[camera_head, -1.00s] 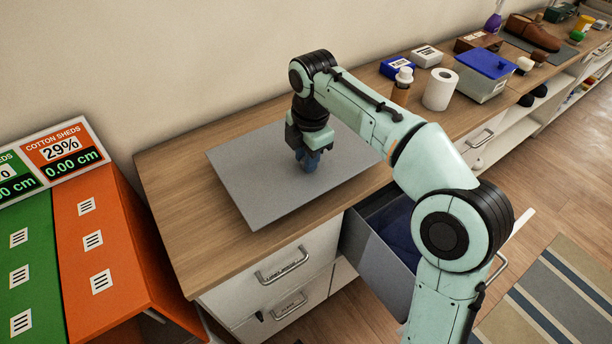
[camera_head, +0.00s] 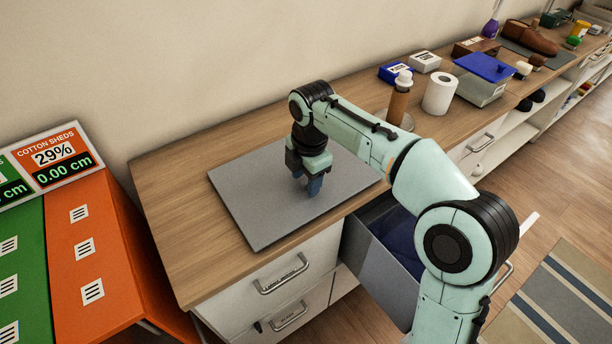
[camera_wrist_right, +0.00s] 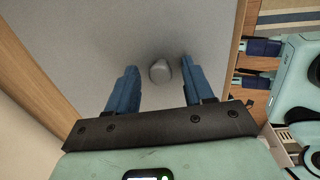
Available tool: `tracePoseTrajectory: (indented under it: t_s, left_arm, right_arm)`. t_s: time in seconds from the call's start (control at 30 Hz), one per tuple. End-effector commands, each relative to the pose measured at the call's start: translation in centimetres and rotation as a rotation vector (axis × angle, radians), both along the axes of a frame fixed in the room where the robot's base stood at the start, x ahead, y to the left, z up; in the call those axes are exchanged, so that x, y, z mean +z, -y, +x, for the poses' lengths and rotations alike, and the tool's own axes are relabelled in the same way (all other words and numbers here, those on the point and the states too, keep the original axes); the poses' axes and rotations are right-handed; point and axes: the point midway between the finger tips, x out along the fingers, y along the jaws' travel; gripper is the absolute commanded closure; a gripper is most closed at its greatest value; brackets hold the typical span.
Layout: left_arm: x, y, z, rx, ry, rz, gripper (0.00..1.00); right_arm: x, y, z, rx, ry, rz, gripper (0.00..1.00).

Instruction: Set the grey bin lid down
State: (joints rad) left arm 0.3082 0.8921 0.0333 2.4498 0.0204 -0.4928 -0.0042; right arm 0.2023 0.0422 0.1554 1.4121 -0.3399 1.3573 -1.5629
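The grey bin lid (camera_head: 252,200) is a flat square panel lying on the wooden counter top, close to its front edge. My right gripper (camera_head: 313,190) points down over the lid's middle. In the right wrist view, its two blue fingers (camera_wrist_right: 157,82) are spread, with the lid's small grey knob (camera_wrist_right: 160,71) between them and a gap on each side. The lid's surface (camera_wrist_right: 100,45) fills much of that view. My left gripper (camera_wrist_right: 256,64) shows only at the right of the wrist view, with its fingers apart and empty.
An open drawer (camera_head: 378,262) juts out below the counter (camera_head: 185,230). A brown bottle (camera_head: 398,103), a paper roll (camera_head: 439,93) and a blue-lidded bin (camera_head: 482,83) stand to the right. An orange sorting unit (camera_head: 88,255) stands at the left.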

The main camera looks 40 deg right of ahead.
Motion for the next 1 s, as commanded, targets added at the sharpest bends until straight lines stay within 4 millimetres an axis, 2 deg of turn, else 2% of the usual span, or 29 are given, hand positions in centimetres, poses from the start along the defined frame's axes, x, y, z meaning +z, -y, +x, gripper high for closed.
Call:
tracePoseTrajectory:
  t_s: [0.27,0.37,0.53,0.7,0.83,1.0]
  left_arm:
    - [0.3,0.1,-0.2,-0.003,-0.006,-0.002,0.57]
    - [1.0,0.4,-0.9,-0.01,-0.022,-0.011,0.57]
    - [2.8,1.3,-2.9,-0.033,-0.079,-0.037,0.57]
    - [4.1,1.6,-3.8,-0.043,-0.107,-0.047,0.57]
    - [4.6,1.6,-4.1,-0.044,-0.117,-0.047,0.57]
    - [4.8,1.6,-4.3,-0.045,-0.124,-0.048,0.57]
  right_arm:
    - [0.6,0.0,0.0,0.0,0.001,0.0,0.48]
    - [2.0,0.0,-0.1,0.0,0.004,0.0,0.48]
    - [5.8,-0.1,-0.4,0.001,0.005,-0.001,0.48]
    - [9.3,-0.1,-0.7,0.001,0.004,0.0,0.48]
    - [11.1,-0.1,-0.9,0.001,0.003,0.0,0.48]
    - [12.1,-0.1,-1.1,0.001,0.0,0.0,0.48]
